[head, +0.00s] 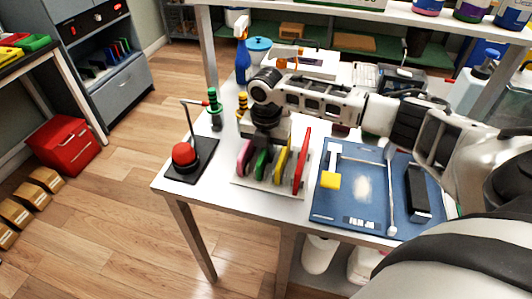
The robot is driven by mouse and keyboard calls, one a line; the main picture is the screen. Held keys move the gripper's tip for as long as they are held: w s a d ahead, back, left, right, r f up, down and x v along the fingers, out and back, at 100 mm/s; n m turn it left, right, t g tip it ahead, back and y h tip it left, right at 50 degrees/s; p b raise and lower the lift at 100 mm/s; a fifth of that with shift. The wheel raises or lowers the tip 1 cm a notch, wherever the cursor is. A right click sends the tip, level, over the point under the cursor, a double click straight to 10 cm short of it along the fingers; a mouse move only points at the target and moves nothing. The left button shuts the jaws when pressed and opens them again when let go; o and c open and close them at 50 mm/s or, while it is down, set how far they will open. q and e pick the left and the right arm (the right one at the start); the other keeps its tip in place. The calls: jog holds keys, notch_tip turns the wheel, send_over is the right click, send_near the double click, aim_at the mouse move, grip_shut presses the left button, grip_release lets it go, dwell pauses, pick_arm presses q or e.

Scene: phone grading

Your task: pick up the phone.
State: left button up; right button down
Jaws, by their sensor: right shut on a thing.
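My right arm reaches in from the right across the table. My right gripper (266,132) points down just behind a rack of upright coloured plates, pink, green, yellow and red. It is shut on the phone, which is mostly hidden by the fingers and the plates, so its outline is not clear. A dark slab (418,193) lies on the right part of the blue mat (335,207). My left gripper is not in view.
A red button (185,156) on a black base stands at the table's left corner. A blue spray bottle (242,55) and small green and yellow-black posts stand behind it. A yellow square (331,180) lies on the mat. A shelf with bottles overhangs the back.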

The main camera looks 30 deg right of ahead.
jog(key=shift+r, duration=0.1)
jog(key=shift+r, duration=0.65)
jog(key=s+a+r, duration=0.7)
jog(key=a+r, duration=0.4)
jog(key=a, duration=0.1)
jog(key=shift+s+r, duration=0.15)
jog(key=shift+r, duration=0.15)
